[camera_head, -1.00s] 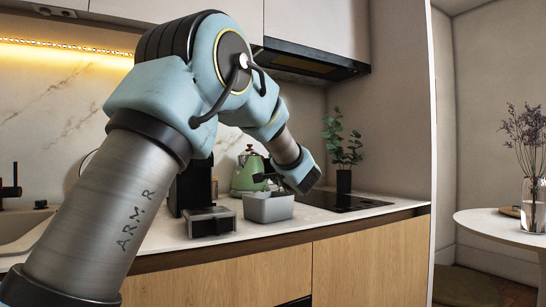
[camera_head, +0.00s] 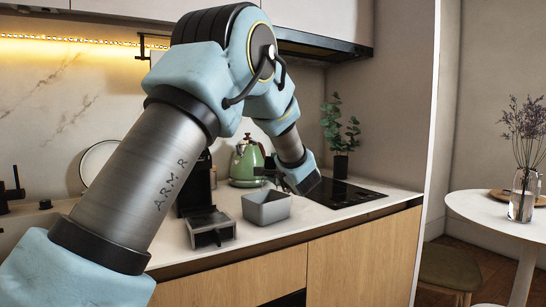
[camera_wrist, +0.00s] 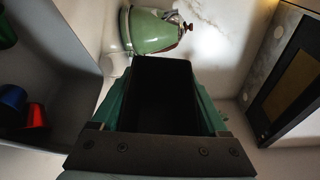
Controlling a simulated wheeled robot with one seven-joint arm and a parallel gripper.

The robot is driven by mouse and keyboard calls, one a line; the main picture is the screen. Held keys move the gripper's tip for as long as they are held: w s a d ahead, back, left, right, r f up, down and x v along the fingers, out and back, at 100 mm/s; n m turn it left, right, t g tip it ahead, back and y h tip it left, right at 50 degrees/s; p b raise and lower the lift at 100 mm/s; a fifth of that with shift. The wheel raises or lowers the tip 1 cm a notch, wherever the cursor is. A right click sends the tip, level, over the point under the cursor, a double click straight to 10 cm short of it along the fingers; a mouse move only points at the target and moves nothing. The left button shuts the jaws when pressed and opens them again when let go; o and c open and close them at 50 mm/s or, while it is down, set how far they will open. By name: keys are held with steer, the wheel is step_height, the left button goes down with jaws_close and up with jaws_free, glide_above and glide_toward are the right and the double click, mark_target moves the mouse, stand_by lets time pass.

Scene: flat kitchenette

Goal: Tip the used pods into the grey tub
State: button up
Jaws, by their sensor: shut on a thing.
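The grey tub (camera_head: 267,212) stands on the counter. The wrist view shows its wall (camera_wrist: 62,50) at the left, with red, blue and green pods (camera_wrist: 36,115) inside. My gripper (camera_head: 276,178) is above and behind the tub in the head view. It is shut on a dark pod container (camera_wrist: 165,95), which lies between the fingers in the wrist view. The container's inside is dark, and I see no pods in it. The black coffee machine (camera_head: 195,188) is partly hidden behind my arm.
A grey-black tray unit (camera_head: 210,229) sits left of the tub near the counter edge. The green kettle (camera_head: 246,165) stands behind the tub. A black hob (camera_head: 345,193) and a potted plant (camera_head: 340,140) are to the right. A round table (camera_head: 480,207) stands far right.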

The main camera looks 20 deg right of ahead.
steer(key=shift+d+r+m+g+p, duration=0.15)
steer(key=shift+r+m+p, duration=0.2)
steer(key=shift+p, duration=1.6)
steer(key=shift+d+r+m+g+p, duration=0.15)
steer(key=shift+m+p, duration=0.3)
steer(key=shift+p, duration=1.45)
steer(key=m+p, duration=0.1)
steer(key=p, duration=0.3)
steer(key=r+m+g+y+p, duration=0.1)
steer(key=m+p, duration=0.1)
steer(key=p, duration=0.1)
steer(key=shift+d+y+p, duration=0.15)
steer(key=shift+y+p, duration=0.15)
steer(key=shift+p, duration=0.05)
steer(key=m+p, duration=0.1)
steer(key=p, duration=0.2)
steer(key=m+g+y+p, duration=0.1)
steer(key=p, duration=0.2)
steer(key=shift+r+m+p, duration=0.3)
steer(key=shift+r+p, duration=0.05)
steer(key=shift+f+m+y, duration=0.2)
steer(key=shift+m+y, duration=0.1)
steer(key=shift+y, duration=0.1)
steer(key=m, duration=0.1)
steer(key=m+y, duration=0.1)
steer(key=m+g+y, duration=0.1)
steer(key=shift+a+r, duration=0.25)
steer(key=shift+a, duration=0.05)
